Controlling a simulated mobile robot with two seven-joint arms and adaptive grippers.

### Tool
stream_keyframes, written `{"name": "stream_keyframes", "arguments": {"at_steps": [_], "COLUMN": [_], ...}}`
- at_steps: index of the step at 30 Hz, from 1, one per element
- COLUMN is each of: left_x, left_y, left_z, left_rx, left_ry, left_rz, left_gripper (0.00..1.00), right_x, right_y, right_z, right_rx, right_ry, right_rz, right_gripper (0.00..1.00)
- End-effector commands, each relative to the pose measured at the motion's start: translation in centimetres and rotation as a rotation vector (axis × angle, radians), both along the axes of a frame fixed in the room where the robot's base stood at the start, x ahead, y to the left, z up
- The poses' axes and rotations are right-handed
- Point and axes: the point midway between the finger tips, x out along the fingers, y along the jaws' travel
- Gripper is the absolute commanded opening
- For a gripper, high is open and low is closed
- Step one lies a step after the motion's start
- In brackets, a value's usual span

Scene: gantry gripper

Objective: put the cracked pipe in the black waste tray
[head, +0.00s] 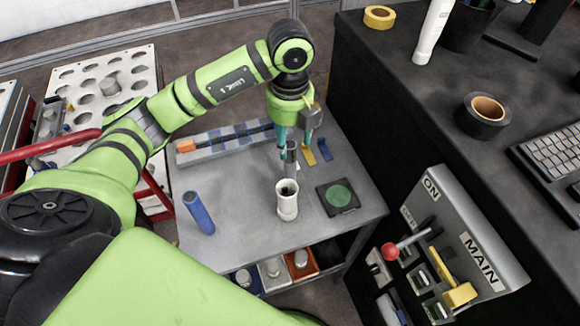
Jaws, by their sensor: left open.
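No crack can be made out on any pipe at this size. A white pipe (287,205) stands upright on the grey table, its top opening dark. A blue pipe (198,213) is to its left, looking slightly tilted. A dark grey cylinder (291,155) shows just behind the white pipe, directly below my left gripper (294,146). That gripper points down with its fingers apart; whether they touch the grey cylinder is unclear. A black bin (329,252), possibly the waste tray, shows partly under the tabletop. My right gripper is not in view.
A black square pad with a green disc (338,196) lies right of the white pipe. A yellow piece (308,158), a blue piece (324,149) and a long grey rack (216,146) lie behind. A switch panel (460,245) stands at right. The table's front left is clear.

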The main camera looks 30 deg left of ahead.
Motion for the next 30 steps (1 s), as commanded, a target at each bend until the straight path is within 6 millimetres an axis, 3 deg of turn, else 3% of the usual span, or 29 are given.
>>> {"name": "stream_keyframes", "arguments": {"at_steps": [5,13,18,25,26,30], "left_x": [-0.1,-0.3,-0.2,-0.2,-0.2,-0.1], "left_y": [0.0,0.0,-0.1,-0.1,-0.1,-0.1], "left_z": [-1.5,-4.9,-7.0,-7.3,-7.3,-7.3], "left_rx": [-0.002,-0.002,-0.004,-0.003,-0.003,-0.003], "left_ry": [0.002,0.005,0.001,-0.002,-0.002,-0.002], "left_rz": [-0.001,-0.001,-0.002,-0.004,-0.004,-0.004], "left_gripper": [0.58,0.58,0.58,0.58,0.54,0.0], "right_x": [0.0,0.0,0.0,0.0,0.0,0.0], "right_y": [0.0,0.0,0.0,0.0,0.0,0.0], "right_z": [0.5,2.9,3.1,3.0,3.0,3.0], "right_rx": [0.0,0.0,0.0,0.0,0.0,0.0], "right_ry": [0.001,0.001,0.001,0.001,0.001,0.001], "right_rz": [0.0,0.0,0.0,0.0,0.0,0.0], "right_gripper": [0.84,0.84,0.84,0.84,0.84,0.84]}}
